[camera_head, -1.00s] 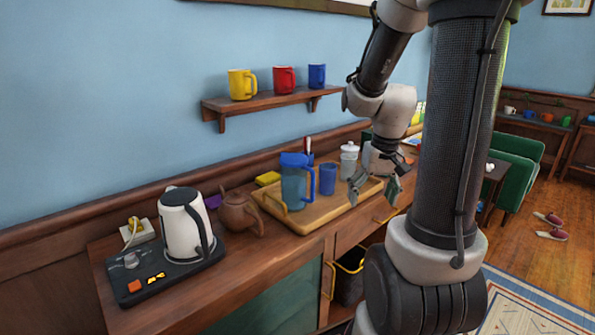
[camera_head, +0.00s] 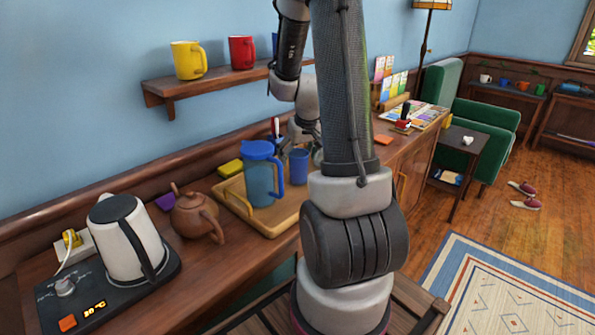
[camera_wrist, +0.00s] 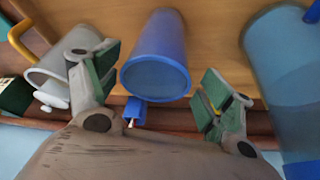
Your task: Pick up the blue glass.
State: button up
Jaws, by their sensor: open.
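The blue glass (camera_head: 299,167) stands upright on the wooden tray (camera_head: 235,203), right of the blue pitcher (camera_head: 259,184). In the wrist view the glass (camera_wrist: 157,62) shows between my two fingers, with its rounded end toward the camera. My gripper (camera_wrist: 158,88) is open, with one finger on each side of the glass and visible gaps. In the head view my gripper (camera_head: 296,140) is close to the glass, partly hidden by my own arm. I cannot tell the exact depth between fingertips and glass.
The pitcher (camera_wrist: 288,65) is close to my right finger in the wrist view. A pale jar (camera_wrist: 62,75) is behind my left finger. A teapot (camera_head: 196,214) and kettle (camera_head: 128,240) stand left of the tray. A shelf with mugs (camera_head: 188,60) hangs above.

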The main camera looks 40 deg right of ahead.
jog(key=x, duration=0.4)
jog(key=shift+d, duration=0.2)
jog(key=c, duration=1.2)
jog(key=shift+c, duration=0.2)
